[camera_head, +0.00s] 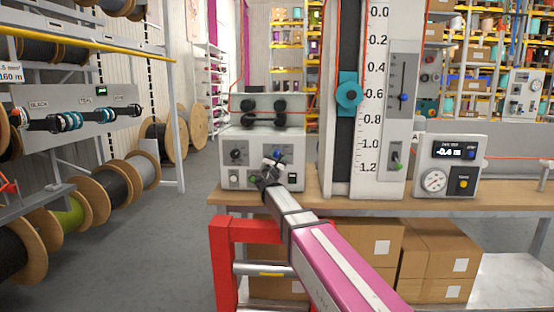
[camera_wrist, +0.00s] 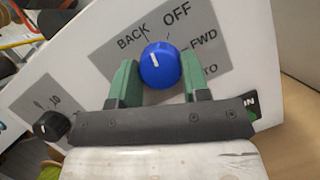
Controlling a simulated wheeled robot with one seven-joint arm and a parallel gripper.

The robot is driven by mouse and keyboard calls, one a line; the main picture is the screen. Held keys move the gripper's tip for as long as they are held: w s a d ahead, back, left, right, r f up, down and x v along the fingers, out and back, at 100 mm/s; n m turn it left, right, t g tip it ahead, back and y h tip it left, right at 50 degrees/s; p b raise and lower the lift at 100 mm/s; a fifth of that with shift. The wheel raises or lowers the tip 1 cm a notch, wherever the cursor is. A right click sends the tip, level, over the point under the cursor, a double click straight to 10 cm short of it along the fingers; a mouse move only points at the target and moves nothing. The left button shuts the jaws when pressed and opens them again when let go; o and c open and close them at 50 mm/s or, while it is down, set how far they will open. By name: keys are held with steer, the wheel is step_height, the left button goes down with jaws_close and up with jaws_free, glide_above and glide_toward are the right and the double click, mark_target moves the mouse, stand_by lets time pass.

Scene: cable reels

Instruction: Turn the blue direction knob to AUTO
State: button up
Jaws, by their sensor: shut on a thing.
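The blue direction knob (camera_wrist: 161,67) sits on a grey label plate in the wrist view. Its white pointer mark is on the upper left of its face, toward BACK. OFF, FWD and a partly hidden label ending in "TO" are printed around it. My gripper (camera_wrist: 160,80) has its two green fingers on either side of the knob and is shut on it. In the head view, my gripper (camera_head: 268,172) is at the front of the white control box (camera_head: 236,179), and the blue knob (camera_head: 278,154) shows just beyond it.
A black knob (camera_wrist: 48,125) is at lower left in the wrist view, and a green part shows right of the gripper. In the head view, a tall scale panel (camera_head: 376,140) stands right of the box on the wooden bench (camera_head: 450,203). A gauge box (camera_head: 450,165) is farther right.

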steer(key=m+g+h, duration=0.1)
steer(key=m, duration=0.1)
steer(key=m+g+h, duration=0.1)
steer(key=m, duration=0.2)
steer(key=m+h, duration=0.1)
steer(key=m, duration=0.2)
steer(key=shift+a+r+g, duration=0.1)
steer(key=shift+a+g, duration=0.05)
steer(key=shift+g, duration=0.25)
steer(key=m+g, duration=0.1)
steer(key=m, duration=0.2)
steer(key=m+g, duration=0.1)
steer(key=m, duration=0.2)
steer(key=shift+r+m+g, duration=0.15)
steer(key=shift+m+g, duration=0.15)
steer(key=shift+m, duration=0.1)
steer(key=m+g+y, duration=0.1)
steer(key=m, duration=0.1)
steer(key=m+g, duration=0.1)
steer(key=m, duration=0.2)
steer(key=shift+r+y, duration=0.15)
steer(key=shift+y, duration=0.25)
steer(key=m+y, duration=0.1)
steer(key=m, duration=0.1)
steer(key=m+g+y, duration=0.1)
steer(key=m, duration=0.2)
steer(key=shift+s+d+y, duration=0.1)
steer(key=shift+d+y, duration=0.1)
steer(key=shift+y, duration=0.1)
steer(key=o, duration=0.9)
